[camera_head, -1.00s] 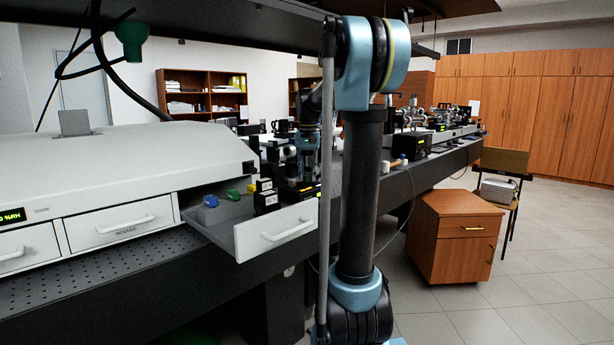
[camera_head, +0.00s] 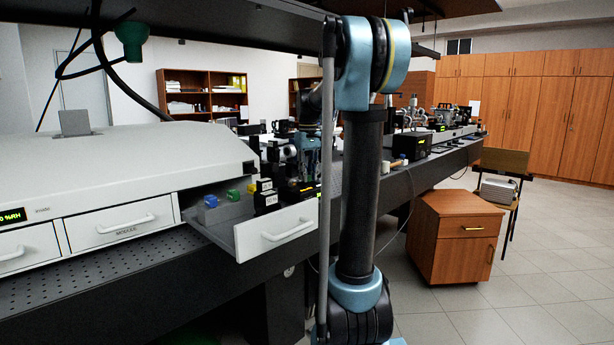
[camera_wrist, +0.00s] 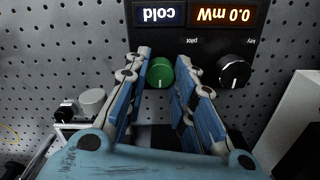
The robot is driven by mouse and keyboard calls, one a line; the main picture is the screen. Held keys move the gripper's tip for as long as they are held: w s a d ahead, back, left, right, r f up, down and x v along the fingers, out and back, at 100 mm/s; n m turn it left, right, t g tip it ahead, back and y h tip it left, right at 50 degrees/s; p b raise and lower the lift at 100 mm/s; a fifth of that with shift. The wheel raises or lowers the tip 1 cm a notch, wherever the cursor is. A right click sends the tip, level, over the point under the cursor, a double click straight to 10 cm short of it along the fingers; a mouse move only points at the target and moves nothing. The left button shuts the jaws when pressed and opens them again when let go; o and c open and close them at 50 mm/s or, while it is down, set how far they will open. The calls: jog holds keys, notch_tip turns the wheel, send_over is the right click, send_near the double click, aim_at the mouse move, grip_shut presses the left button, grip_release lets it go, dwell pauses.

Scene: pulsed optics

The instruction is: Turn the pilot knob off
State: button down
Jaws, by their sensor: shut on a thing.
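The pilot knob (camera_wrist: 160,73) is a round green knob on a black panel in the wrist view, below the upside-down "pilot" label. My gripper (camera_wrist: 164,60) has its two blue-grey fingers on either side of this knob and is shut on it. The panel's displays, upside down, read "cold" (camera_wrist: 159,14) and "0.0 mW" (camera_wrist: 222,15). A black knob (camera_wrist: 234,71) with a white line sits to the right, near the "key" label. In the head view the gripper end is partly hidden behind my arm, and the pilot knob cannot be made out.
A perforated metal board (camera_wrist: 60,45) surrounds the panel. A white block (camera_wrist: 292,115) stands close on the right, and a white cylinder (camera_wrist: 92,100) on the left. An open drawer (camera_head: 277,232) holds blue, green and black small items at the bench front.

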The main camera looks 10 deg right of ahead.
jog(key=shift+w, duration=0.1)
dwell(0.3)
jog(key=c, duration=1.3)
grip_release()
jog(key=shift+c, duration=0.2)
jog(key=shift+r, duration=0.15)
notch_tip(320, 180, up, 12)
jog(key=shift+f, duration=0.2)
